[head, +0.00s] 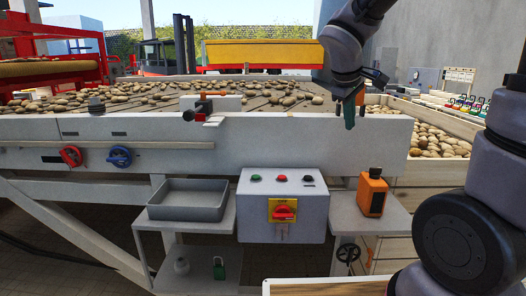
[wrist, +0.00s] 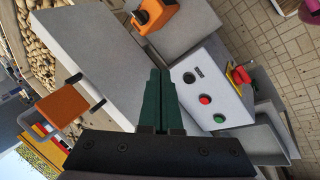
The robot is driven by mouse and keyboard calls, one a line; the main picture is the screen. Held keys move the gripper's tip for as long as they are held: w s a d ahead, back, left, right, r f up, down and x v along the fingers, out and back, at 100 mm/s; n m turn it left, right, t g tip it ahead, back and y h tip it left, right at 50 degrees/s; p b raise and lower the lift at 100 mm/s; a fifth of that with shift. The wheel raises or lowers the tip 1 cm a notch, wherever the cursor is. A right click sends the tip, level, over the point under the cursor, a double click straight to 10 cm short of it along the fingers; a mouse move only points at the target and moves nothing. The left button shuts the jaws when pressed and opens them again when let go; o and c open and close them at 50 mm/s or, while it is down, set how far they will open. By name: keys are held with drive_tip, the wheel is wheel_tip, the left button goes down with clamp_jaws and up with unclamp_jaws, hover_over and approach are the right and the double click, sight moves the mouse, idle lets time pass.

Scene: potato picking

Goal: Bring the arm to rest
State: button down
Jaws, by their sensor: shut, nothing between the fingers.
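My gripper (head: 349,110) shows in the head view in front of the conveyor's right end, above the control box and the orange bottle. It is raised and clear of both. In the wrist view my gripper (wrist: 158,80) has its two green fingers pressed together with nothing between them. My arm comes down to it from the top of the head view, and a large dark link of mine fills the right side.
A potato conveyor (head: 240,135) runs across the view. A wooden crate (head: 445,139) of potatoes is at right. Open air surrounds the gripper.

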drive_tip(key=s+r+m+t+y, duration=0.1)
drive_tip(key=s+r+m+y, duration=0.1)
drive_tip(key=s+r+m, duration=0.2)
drive_tip(key=s+d+r+m+t+y, duration=0.1)
drive_tip(key=s+r+m+y, duration=0.2)
drive_tip(key=s+m, duration=0.4)
drive_tip(key=shift+s+d+r+m+t, duration=0.35)
drive_tip(key=shift+s+r, duration=0.3)
drive_tip(key=shift+s, duration=0.95)
drive_tip(key=shift+a, duration=0.1)
